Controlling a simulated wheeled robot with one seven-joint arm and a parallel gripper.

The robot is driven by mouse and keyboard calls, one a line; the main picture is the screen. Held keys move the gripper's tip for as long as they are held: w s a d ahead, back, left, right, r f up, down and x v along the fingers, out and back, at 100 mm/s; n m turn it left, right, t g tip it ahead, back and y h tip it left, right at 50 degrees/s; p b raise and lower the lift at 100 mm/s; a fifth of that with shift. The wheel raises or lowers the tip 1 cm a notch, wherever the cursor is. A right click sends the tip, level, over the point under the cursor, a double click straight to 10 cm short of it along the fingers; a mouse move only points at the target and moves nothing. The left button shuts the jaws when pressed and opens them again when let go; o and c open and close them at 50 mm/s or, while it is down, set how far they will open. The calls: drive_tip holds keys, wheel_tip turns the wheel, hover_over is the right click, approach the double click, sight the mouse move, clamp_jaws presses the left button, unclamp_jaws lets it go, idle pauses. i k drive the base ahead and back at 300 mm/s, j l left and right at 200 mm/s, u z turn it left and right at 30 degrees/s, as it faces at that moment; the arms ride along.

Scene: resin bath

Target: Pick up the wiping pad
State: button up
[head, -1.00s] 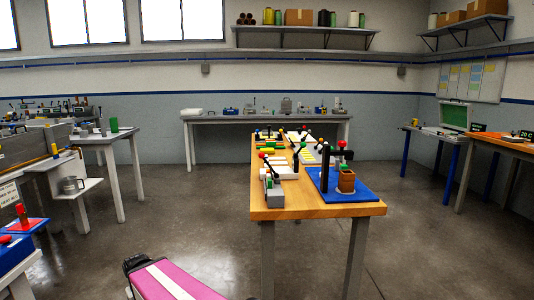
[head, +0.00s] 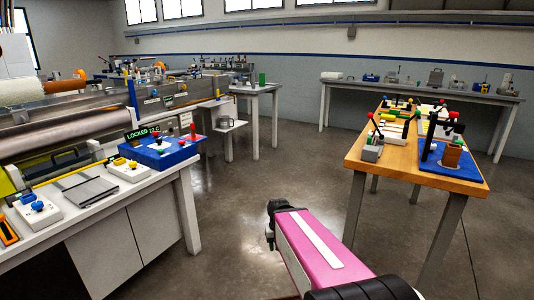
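I cannot pick out a wiping pad for certain in the head view. My pink and black arm reaches in from the bottom edge over the floor. I cannot make out gripper fingers on it, so my gripper's state does not show. The nearest work surface is a white bench (head: 134,197) on the left. A flat grey plate (head: 85,193) lies on it, but I cannot tell what it is.
The bench also holds a blue box (head: 158,152) with coloured knobs and white control boxes (head: 128,172). A machine with metal rollers (head: 80,130) stands behind. A wooden table (head: 362,154) with devices stands right. Grey floor (head: 265,170) is clear between.

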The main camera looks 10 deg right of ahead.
sight(383, 117)
drive_tip(key=k+l, duration=0.2)
drive_tip(key=l, duration=0.15)
drive_tip(key=k+l, duration=0.15)
drive_tip(key=l, duration=0.2)
drive_tip(key=k+l, duration=0.2)
drive_tip(key=l, duration=0.15)
drive_tip(key=k+l, duration=0.15)
drive_tip(key=l, duration=0.2)
drive_tip(key=k+l, duration=0.2)
drive_tip(key=l, duration=0.15)
drive_tip(key=k+l, duration=0.2)
drive_tip(key=l, duration=0.15)
drive_tip(key=i+l, duration=0.1)
drive_tip(key=l, duration=1)
drive_tip(key=i+l, duration=0.1)
drive_tip(key=l, duration=2.1)
drive_tip(key=i, duration=0.05)
